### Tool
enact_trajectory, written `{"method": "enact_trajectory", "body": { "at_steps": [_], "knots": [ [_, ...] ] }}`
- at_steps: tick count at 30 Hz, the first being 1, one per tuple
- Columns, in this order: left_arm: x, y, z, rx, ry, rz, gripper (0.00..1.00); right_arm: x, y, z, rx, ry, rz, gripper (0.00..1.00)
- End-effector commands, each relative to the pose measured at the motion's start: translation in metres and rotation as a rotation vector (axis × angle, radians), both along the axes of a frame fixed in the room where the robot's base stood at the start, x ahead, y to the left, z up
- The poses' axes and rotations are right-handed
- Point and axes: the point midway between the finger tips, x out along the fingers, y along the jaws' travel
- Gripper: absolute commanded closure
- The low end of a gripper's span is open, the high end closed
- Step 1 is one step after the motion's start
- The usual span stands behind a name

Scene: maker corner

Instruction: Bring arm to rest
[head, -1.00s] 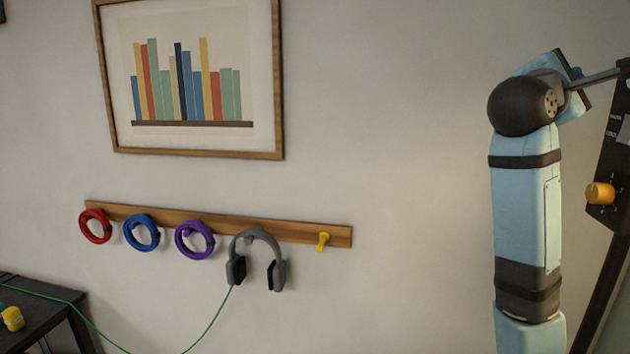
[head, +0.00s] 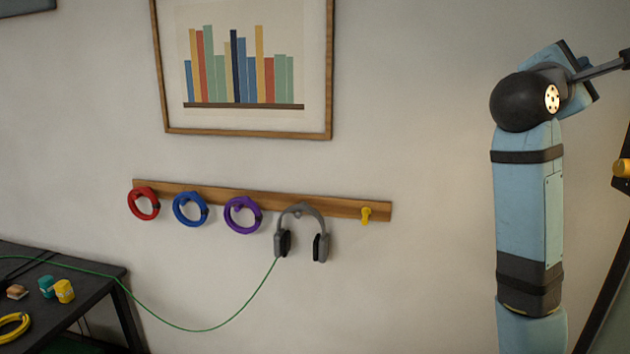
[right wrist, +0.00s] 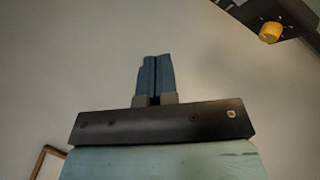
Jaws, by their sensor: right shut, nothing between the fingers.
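My right arm (head: 527,210) stands upright at the right of the head view, its dark elbow-like joint (head: 522,101) on top and a grey link running off toward the right edge. My right gripper shows in the right wrist view (right wrist: 155,62), its two blue fingers shut together with nothing between them. Only bare wall is behind the fingers there. My left gripper is in neither view.
A wooden rail (head: 340,207) on the wall holds red (head: 132,207), blue (head: 175,214) and purple (head: 228,220) rings, headphones (head: 279,237) and a yellow peg (head: 366,215). A green cable (head: 207,330) runs to the dark table (head: 88,296). A framed picture (head: 249,134) hangs above.

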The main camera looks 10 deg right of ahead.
Motion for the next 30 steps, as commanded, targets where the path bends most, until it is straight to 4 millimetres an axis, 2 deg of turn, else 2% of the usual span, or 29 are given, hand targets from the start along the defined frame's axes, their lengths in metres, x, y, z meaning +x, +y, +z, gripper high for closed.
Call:
{"method": "enact_trajectory", "body": {
  "at_steps": [1, 8, 11, 14, 17, 23, 24, 26, 30],
  "knots": [
    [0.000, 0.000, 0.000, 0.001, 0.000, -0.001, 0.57, 0.005, 0.002, -0.017, -0.058, 0.053, -0.037, 1.00],
    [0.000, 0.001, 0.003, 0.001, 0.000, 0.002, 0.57, 0.011, 0.018, -0.070, -0.374, 0.280, -0.226, 1.00],
    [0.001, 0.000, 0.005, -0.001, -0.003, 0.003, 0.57, 0.014, 0.034, -0.102, -0.565, 0.418, -0.320, 1.00],
    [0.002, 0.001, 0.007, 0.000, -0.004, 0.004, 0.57, 0.018, 0.058, -0.145, -0.813, 0.591, -0.426, 1.00],
    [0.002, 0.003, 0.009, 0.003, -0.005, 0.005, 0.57, 0.020, 0.089, -0.197, -1.103, 0.780, -0.530, 1.00],
    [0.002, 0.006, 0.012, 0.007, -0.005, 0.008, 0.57, 0.011, 0.157, -0.327, -1.742, 1.105, -0.691, 1.00],
    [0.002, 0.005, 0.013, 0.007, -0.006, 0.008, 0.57, 0.005, 0.168, -0.354, -1.870, 1.154, -0.715, 1.00],
    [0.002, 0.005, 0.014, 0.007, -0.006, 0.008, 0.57, -0.005, 0.185, -0.396, -2.063, 1.213, -0.741, 1.00],
    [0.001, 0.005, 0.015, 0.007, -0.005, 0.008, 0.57, -0.041, 0.215, -0.493, -2.510, 1.291, -0.780, 1.00]
  ]
}}
